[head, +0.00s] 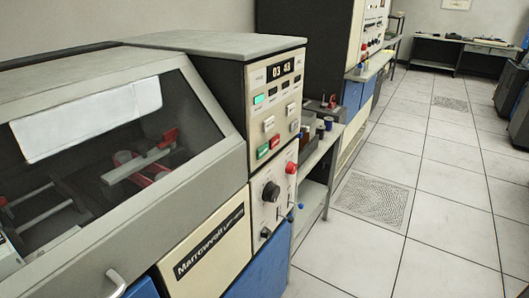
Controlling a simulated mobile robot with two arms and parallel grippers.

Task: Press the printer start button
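The printer (215,178) fills the left and middle of the head view, with a grey sloped cover and a dark window. Its cream control panel (284,79) faces right, with a display reading what looks like "03 43" and a lit green indicator (258,99). Low on this panel a green button (263,151) sits beside a red button (275,142). Paler buttons (268,124) are above them. The labels are too small to read, so I cannot confirm which is the start button. Neither of my grippers is in view.
A lower panel has a black knob (271,191) and a round red button (291,168). A side table (318,170) with small items stands just behind the printer. A tall cabinet (305,32) stands beyond. The tiled floor (430,210) at right is clear.

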